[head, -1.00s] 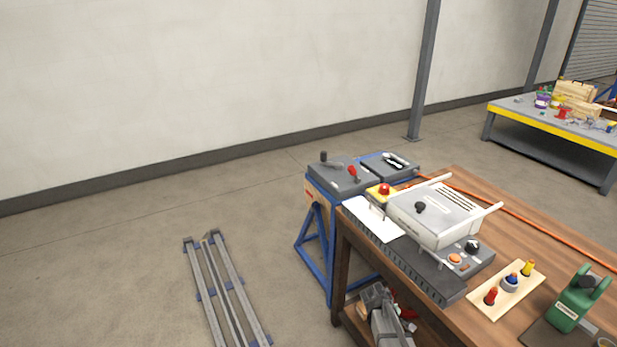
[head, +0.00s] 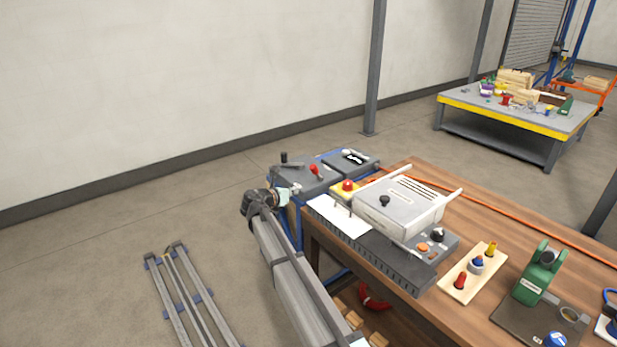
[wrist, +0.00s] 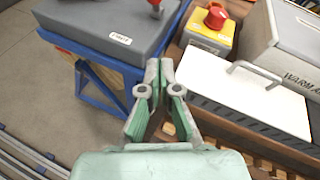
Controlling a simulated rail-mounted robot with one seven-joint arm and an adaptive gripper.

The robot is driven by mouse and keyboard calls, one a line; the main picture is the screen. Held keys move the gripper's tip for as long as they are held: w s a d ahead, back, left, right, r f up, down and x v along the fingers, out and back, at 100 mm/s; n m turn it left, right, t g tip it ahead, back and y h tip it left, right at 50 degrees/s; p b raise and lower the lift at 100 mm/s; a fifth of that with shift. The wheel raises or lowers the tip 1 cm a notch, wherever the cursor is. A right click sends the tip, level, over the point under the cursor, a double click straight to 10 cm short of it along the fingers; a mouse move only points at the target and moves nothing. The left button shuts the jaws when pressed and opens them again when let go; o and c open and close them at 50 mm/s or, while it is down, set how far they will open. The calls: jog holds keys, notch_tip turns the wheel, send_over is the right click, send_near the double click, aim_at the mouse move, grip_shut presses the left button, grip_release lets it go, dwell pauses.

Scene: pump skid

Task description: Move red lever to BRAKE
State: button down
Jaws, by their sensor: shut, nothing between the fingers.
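The red lever (head: 314,169) stands on a grey control box (head: 321,185) on a blue stand at the back left of the bench. In the wrist view only the lower part of the red lever (wrist: 156,8) shows at the top edge, and its upper part is out of frame. My gripper (wrist: 160,66) is shut and empty, its pale green fingers pointing toward the gap between the grey box and the bench. In the head view my gripper (head: 294,189) is small, beside the near left side of the box, apart from the lever. No BRAKE marking is readable.
A black-knobbed lever (head: 284,158) stands left of the red one. A yellow box with a red button (head: 347,186) and a white-lidded machine (head: 400,205) lie to the right. The blue stand (wrist: 92,85) is below the box. Open floor lies left.

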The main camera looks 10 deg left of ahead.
jog(key=shift+w+a+r+n, duration=0.2)
jog(key=shift+a+r+n, duration=0.1)
jog(key=shift+r, duration=0.15)
jog(key=shift+d, duration=0.1)
jog(key=p, duration=0.3)
send_near(314, 173)
notch_tip(314, 173, down, 4)
jog(key=w+d, duration=0.2)
jog(key=shift+w+d+r+p, duration=0.15)
jog(key=shift+w+r, duration=0.1)
jog(key=shift+w, duration=0.3)
jog(key=shift+w+d+r+p, duration=0.1)
jog(key=shift+w+r, duration=0.15)
jog(key=shift+w, duration=0.35)
jog(key=shift+w+d+r+p, duration=0.15)
jog(key=shift+w+r, duration=0.1)
jog(key=shift+w, duration=0.3)
jog(key=shift+a+r, duration=0.15)
